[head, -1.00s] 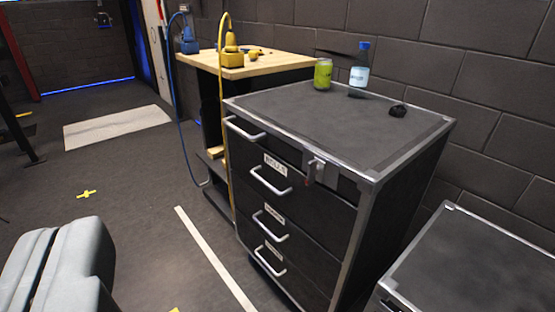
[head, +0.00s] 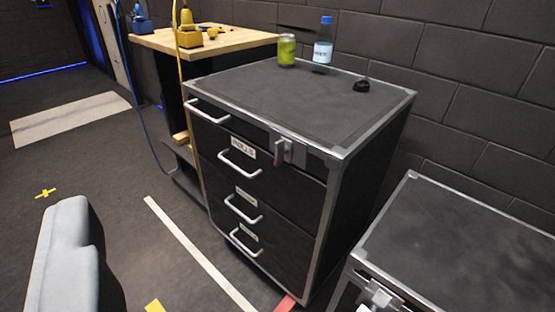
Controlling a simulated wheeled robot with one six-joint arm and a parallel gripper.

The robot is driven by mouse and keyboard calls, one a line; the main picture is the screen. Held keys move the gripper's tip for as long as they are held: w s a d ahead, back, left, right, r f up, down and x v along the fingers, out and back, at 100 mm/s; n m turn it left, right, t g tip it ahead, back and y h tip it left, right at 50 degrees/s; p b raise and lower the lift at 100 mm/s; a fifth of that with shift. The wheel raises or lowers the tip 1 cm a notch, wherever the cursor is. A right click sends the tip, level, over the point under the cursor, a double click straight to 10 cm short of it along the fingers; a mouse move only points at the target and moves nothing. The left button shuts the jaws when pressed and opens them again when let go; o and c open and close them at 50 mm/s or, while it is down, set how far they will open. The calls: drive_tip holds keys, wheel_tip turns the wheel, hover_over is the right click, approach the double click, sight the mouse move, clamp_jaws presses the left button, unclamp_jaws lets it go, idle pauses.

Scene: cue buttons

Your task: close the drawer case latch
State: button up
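The drawer case (head: 272,195) is a black cabinet with metal edges, standing in the middle of the head view. It has several drawers with pale bar handles and white labels. Its latch (head: 283,150) is a metal plate with a reddish-brown lever on the upper front, near the right corner. The lever points downward; I cannot tell whether it is fastened. A grey part of my gripper (head: 72,262) shows at the lower left, well apart from the case. Its fingertips cannot be made out.
A green can (head: 287,50), a bottle (head: 323,42) and a small dark lump (head: 361,86) sit on the case top. A wooden-topped bench (head: 215,40) with yellow and blue tools stands behind left. Another case (head: 460,245) stands at lower right.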

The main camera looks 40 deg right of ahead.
drive_tip(key=w+d+m+g+h, duration=0.1)
drive_tip(key=w+d+m+g, duration=0.2)
drive_tip(key=w, duration=0.5)
drive_tip(key=m+g+h, duration=0.3)
drive_tip(key=m+g, duration=0.9)
drive_tip(key=g, duration=0.1)
hover_over(276, 144)
drive_tip(key=s+a, duration=0.1)
drive_tip(key=a, duration=0.4)
wheel_tip(276, 144, down, 9)
drive_tip(key=x, duration=1.7)
drive_tip(key=shift+f, duration=0.2)
clamp_jaws()
